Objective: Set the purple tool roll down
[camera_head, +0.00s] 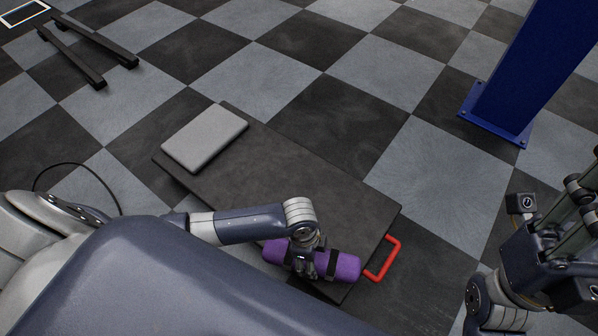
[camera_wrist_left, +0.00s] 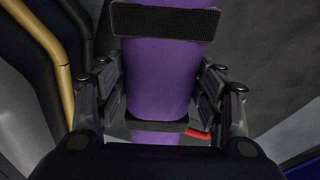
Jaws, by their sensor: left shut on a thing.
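The purple tool roll (camera_head: 342,266) is a purple cylinder with dark straps, low in the head view over the near right part of a dark flat board (camera_head: 240,170). My left gripper (camera_head: 305,262) is shut around its middle. In the left wrist view the roll (camera_wrist_left: 158,75) runs lengthwise between the two fingers of my left gripper (camera_wrist_left: 160,112). I cannot tell whether the roll touches the board. My right gripper (camera_head: 560,235) is at the right edge, away from the roll; its fingertips are not clear.
A grey closed case (camera_head: 205,137) lies on the board's far left end. A red handle (camera_head: 388,262) sticks out at the board's right end. A blue post (camera_head: 515,75) stands at the upper right. Dark rails (camera_head: 85,50) lie on the checkered floor at upper left. The board's middle is clear.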

